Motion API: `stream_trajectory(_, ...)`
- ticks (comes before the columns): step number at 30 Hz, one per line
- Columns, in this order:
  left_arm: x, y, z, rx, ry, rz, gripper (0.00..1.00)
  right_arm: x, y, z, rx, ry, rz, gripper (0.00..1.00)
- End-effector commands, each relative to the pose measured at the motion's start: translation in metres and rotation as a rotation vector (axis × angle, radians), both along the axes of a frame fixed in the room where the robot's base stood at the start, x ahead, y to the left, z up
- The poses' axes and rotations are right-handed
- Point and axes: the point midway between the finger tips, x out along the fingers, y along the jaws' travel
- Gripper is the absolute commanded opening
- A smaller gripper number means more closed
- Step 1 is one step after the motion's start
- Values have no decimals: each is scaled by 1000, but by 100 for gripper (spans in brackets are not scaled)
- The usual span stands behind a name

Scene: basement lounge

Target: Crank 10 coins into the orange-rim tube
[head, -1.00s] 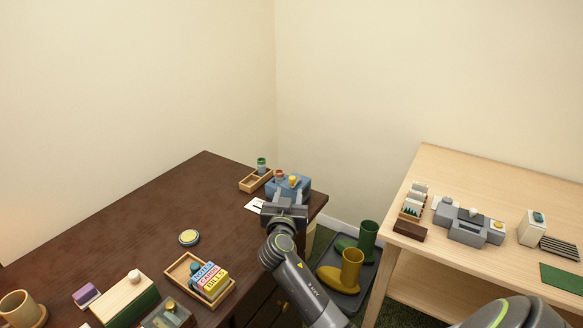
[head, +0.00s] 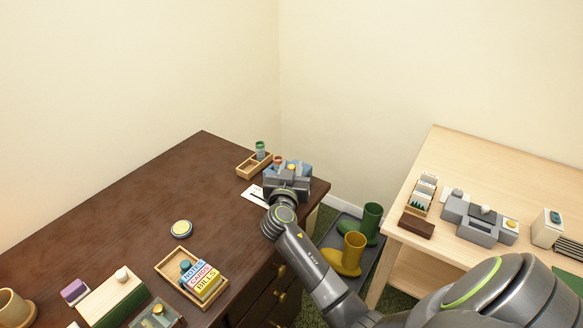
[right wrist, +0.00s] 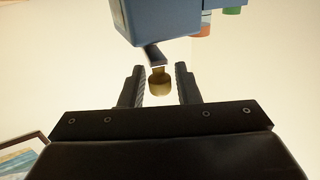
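A blue-grey coin machine (head: 300,184) stands at the far right corner of the dark desk. The orange-rim tube (head: 278,160) is at its back left; its orange part also shows in the right wrist view (right wrist: 201,24). A green-rim tube (head: 260,150) stands further left. My right gripper (head: 287,193) is in front of the machine. In the right wrist view its fingers (right wrist: 159,80) are open, one on each side of a brass crank knob (right wrist: 160,83), with gaps visible. A dark crank arm (right wrist: 154,56) joins the knob to the machine (right wrist: 160,18). My left gripper is out of view.
A wooden divided tray (head: 246,170) and a white card (head: 252,195) lie beside the machine. A box of labelled cards (head: 208,281), a round yellow-topped item (head: 181,229) and boxes occupy the near desk. Boots (head: 352,256) stand below, between desk and pale table (head: 455,150).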

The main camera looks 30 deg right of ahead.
Motion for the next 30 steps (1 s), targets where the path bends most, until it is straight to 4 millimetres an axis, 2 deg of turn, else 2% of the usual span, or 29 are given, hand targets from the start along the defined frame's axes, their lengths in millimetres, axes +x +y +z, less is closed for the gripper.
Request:
stream_trajectory(1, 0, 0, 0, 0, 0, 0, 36, 0, 0, 0, 0, 0, 0, 23)
stream_trajectory(6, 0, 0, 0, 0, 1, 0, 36, 0, 0, 0, 0, 0, 0, 0)
stream_trajectory(17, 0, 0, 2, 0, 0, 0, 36, -2, -3, 1, -1, 1, 46, 0)
stream_trajectory(23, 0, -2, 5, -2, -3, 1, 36, -6, -7, 1, -4, 3, 161, 0)
stream_trajectory(30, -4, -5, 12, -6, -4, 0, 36, -12, -14, 3, -7, 5, 375, 0)
